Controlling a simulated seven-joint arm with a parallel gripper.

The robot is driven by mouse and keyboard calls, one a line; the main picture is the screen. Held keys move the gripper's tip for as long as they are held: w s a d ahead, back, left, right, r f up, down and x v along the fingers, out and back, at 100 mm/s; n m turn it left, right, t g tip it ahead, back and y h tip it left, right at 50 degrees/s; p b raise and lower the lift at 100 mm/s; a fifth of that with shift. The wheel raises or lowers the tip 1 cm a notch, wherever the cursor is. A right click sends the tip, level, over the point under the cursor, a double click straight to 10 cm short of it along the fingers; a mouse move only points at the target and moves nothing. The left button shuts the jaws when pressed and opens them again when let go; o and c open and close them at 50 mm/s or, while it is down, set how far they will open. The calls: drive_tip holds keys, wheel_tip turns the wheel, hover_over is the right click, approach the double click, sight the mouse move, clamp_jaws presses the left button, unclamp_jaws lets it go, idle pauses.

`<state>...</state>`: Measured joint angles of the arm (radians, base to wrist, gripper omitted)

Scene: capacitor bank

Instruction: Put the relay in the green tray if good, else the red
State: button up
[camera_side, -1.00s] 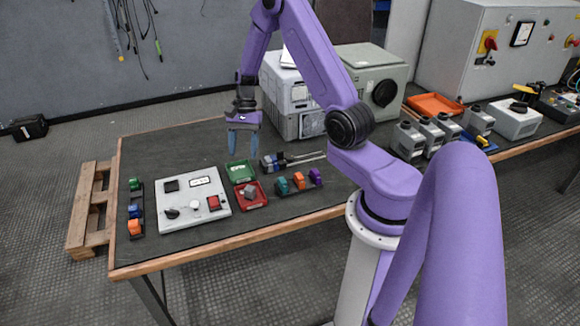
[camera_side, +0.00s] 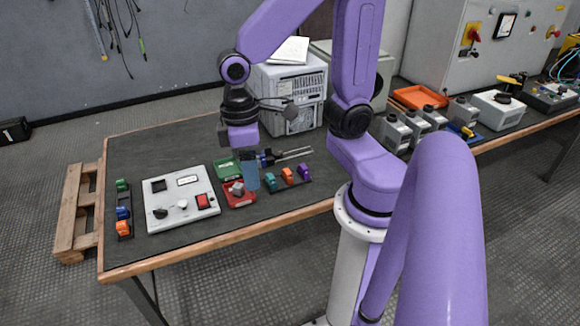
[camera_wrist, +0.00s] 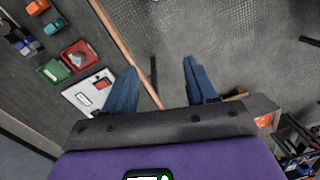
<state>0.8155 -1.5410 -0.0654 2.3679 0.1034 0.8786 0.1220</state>
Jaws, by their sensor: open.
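A green tray (camera_side: 224,167) and a red tray (camera_side: 244,203) lie on the dark bench mat, to the right of a white panel. A grey block (camera_side: 237,189) sits in the red tray; I cannot tell for certain whether it is the relay. The wrist view also shows the green tray (camera_wrist: 47,75), the red tray (camera_wrist: 68,65) and the pale block (camera_wrist: 77,60) at upper left.
The white panel (camera_side: 160,213) carries a meter, knobs and a red switch. Coloured blocks stand on a rack at left (camera_side: 123,212) and another at right (camera_side: 288,178). Grey boxes (camera_side: 290,90) stand at the back.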

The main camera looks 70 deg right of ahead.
drive_tip(key=s+r+n+t, duration=0.1)
drive_tip(key=s+n, duration=0.5)
drive_tip(key=s, duration=0.2)
drive_tip(key=shift+d+r, duration=0.3)
drive_tip(key=shift+r, duration=0.05)
idle(0.8)
